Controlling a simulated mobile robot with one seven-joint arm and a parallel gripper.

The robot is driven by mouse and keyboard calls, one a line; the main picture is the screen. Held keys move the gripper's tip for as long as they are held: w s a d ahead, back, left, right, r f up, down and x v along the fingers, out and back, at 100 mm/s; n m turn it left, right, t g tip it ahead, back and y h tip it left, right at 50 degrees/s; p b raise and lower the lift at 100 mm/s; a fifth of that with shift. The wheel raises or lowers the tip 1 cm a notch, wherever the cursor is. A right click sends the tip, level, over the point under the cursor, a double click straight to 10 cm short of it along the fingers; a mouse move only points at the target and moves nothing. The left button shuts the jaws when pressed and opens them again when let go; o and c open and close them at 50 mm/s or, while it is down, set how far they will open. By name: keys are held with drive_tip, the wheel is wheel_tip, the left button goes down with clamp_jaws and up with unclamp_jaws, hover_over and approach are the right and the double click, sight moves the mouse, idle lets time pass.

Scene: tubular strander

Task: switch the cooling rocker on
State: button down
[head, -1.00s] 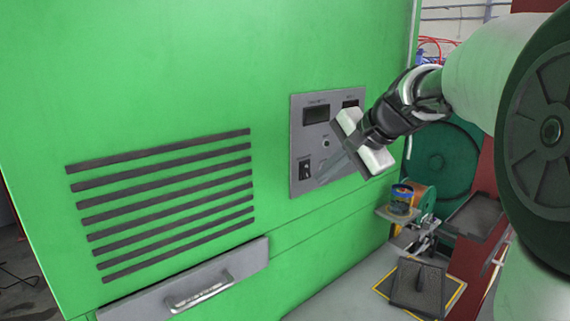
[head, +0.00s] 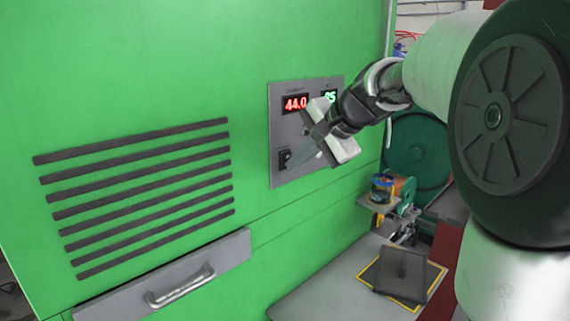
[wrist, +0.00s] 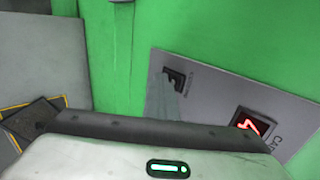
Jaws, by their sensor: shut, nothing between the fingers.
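The cooling rocker (head: 285,158) is a small black switch at the lower left of a grey control panel (head: 278,128) on the green cabinet. It also shows in the wrist view (wrist: 176,79), beside a small label. My gripper (head: 296,164) is shut and empty, its narrow grey fingers pointing at the rocker. In the wrist view the fingertips (wrist: 168,82) overlap the rocker's edge; I cannot tell whether they touch it.
A louvred vent (head: 145,195) and a drawer with a metal handle (head: 180,286) are on the cabinet left of the panel. A small stand with a coloured can (head: 382,188) and a dark plate (head: 402,275) are at lower right.

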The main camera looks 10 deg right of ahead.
drive_tip(key=shift+r, duration=0.15)
drive_tip(key=shift+r+p, duration=0.7)
drive_tip(key=shift+r, duration=0.15)
